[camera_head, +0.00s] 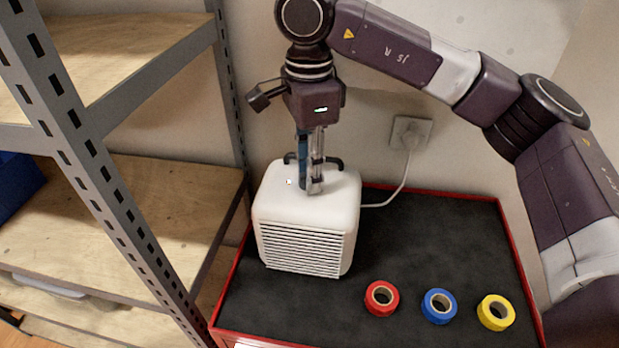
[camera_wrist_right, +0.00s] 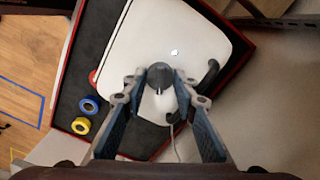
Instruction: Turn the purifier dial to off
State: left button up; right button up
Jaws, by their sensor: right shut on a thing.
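The white purifier (camera_head: 305,219) stands at the back left of the black-topped cart, its slatted grille facing the front. It also shows from above in the right wrist view (camera_wrist_right: 172,40). The dark grey dial (camera_wrist_right: 159,78) is on its top. A small light mark (camera_wrist_right: 174,51) shows on the top beside the dial. My right gripper (camera_head: 311,190) points down onto the purifier's top. In the wrist view its fingers (camera_wrist_right: 159,80) are closed on the dial from both sides. My left gripper is in neither view.
Red tape (camera_head: 381,298), blue tape (camera_head: 439,306) and yellow tape (camera_head: 496,312) lie along the cart's front. A metal shelf rack (camera_head: 95,165) stands close on the left. A cord runs from the purifier to a wall socket (camera_head: 411,132). The cart's middle (camera_head: 425,235) is clear.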

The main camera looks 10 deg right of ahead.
jog(key=n+b, duration=0.1)
jog(key=n, duration=0.1)
jog(key=shift+n, duration=0.4)
jog(key=n, duration=0.2)
jog(key=shift+n+b, duration=0.4)
jog(key=n, duration=0.3)
jog(key=shift+n+b, duration=0.35)
jog(key=shift+n, duration=1.45)
jog(key=o, duration=0.9)
